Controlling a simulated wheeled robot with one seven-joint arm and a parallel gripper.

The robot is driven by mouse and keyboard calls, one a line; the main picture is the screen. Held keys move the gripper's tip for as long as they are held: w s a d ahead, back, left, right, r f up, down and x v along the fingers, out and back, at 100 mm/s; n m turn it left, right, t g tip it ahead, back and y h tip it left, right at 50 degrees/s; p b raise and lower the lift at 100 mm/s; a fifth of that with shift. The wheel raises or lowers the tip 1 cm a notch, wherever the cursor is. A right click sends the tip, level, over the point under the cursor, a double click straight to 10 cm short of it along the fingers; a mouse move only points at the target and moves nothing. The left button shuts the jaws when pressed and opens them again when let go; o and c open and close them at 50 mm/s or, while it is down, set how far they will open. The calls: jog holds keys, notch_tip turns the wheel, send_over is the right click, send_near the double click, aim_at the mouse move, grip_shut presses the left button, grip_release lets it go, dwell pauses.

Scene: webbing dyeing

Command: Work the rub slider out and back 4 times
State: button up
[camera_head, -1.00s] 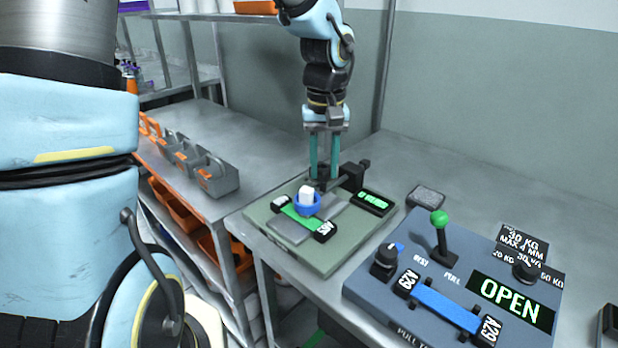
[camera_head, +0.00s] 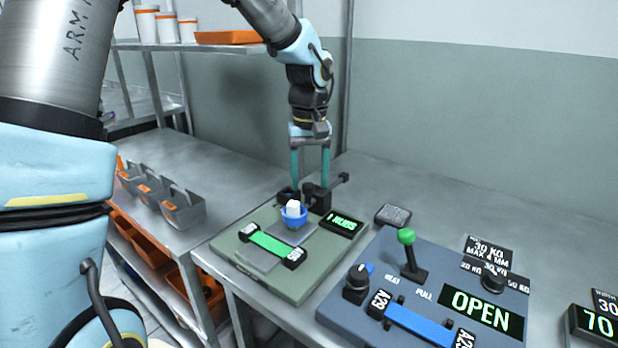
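The rub tester is a green board (camera_head: 293,280) on the table. A green webbing strip (camera_head: 270,243) lies across it between black end clamps. The slider's blue cup (camera_head: 293,217) holds a white block (camera_head: 292,207) and stands behind the strip, clear of it. Black slider parts (camera_head: 317,199) and a side rod with a knob stand at the board's back edge. The counter display (camera_head: 341,223) appears to read "1 RUBS". My gripper (camera_head: 307,187) points down just behind the cup. Its teal fingers stand apart with a gap between them; the tips are partly hidden by the black parts.
A blue-grey machine (camera_head: 375,270) with a green-knobbed lever (camera_head: 406,237), blue webbing and an "OPEN" display stands front right. A small dark pad (camera_head: 393,215) lies behind it. Grey bins (camera_head: 181,207) stand on the left bench. The table at back right is bare.

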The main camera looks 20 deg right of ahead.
notch_tip(320, 180, up, 11)
jog(key=b, duration=0.1)
dwell(0.6)
jog(key=shift+f, duration=0.1)
